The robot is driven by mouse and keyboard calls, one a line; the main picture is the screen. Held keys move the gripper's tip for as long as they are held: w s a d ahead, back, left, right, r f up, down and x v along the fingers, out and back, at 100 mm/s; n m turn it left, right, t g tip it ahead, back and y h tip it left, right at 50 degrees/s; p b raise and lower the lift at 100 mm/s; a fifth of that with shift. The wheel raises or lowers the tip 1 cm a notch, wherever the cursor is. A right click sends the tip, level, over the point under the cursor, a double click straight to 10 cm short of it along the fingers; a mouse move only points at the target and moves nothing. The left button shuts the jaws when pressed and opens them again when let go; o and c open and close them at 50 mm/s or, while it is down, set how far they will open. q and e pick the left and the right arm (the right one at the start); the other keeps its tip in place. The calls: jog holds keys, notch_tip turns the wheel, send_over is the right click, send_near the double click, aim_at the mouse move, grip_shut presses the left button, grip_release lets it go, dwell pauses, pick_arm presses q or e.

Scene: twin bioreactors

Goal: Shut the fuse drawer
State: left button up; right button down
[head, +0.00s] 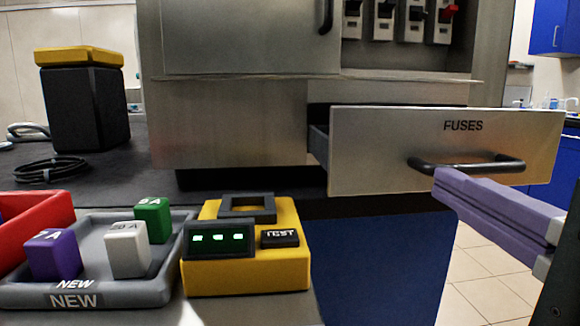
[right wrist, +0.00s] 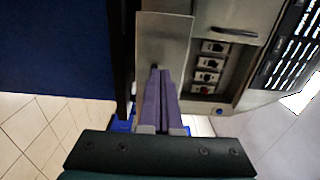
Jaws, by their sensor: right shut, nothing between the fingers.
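The fuse drawer (head: 375,145) stands pulled out of the grey cabinet, its front panel marked FUSES and a strip of its dark side showing at the left. A dark bar handle (head: 465,165) sits on the front. My right gripper (head: 440,180) comes in from the right with its purple fingers shut and empty. The fingertips are at the lower front of the drawer, close by the handle; I cannot tell whether they touch. In the right wrist view the shut fingers (right wrist: 161,72) point at the drawer's front panel (right wrist: 163,35). My left gripper is not in view.
The cabinet (head: 225,110) holds several switches (head: 384,20) above the drawer. In front stand a yellow tester (head: 250,275), a grey NEW tray (head: 120,292) with coloured fuses and part of a red tray (head: 35,215). A black and yellow block (head: 85,105) stands at the left.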

aim_at(390, 155)
jog(key=w, duration=0.7)
jog(key=shift+a, duration=0.1)
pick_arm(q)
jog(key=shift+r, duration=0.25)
pick_arm(e)
jog(key=shift+w, duration=0.8)
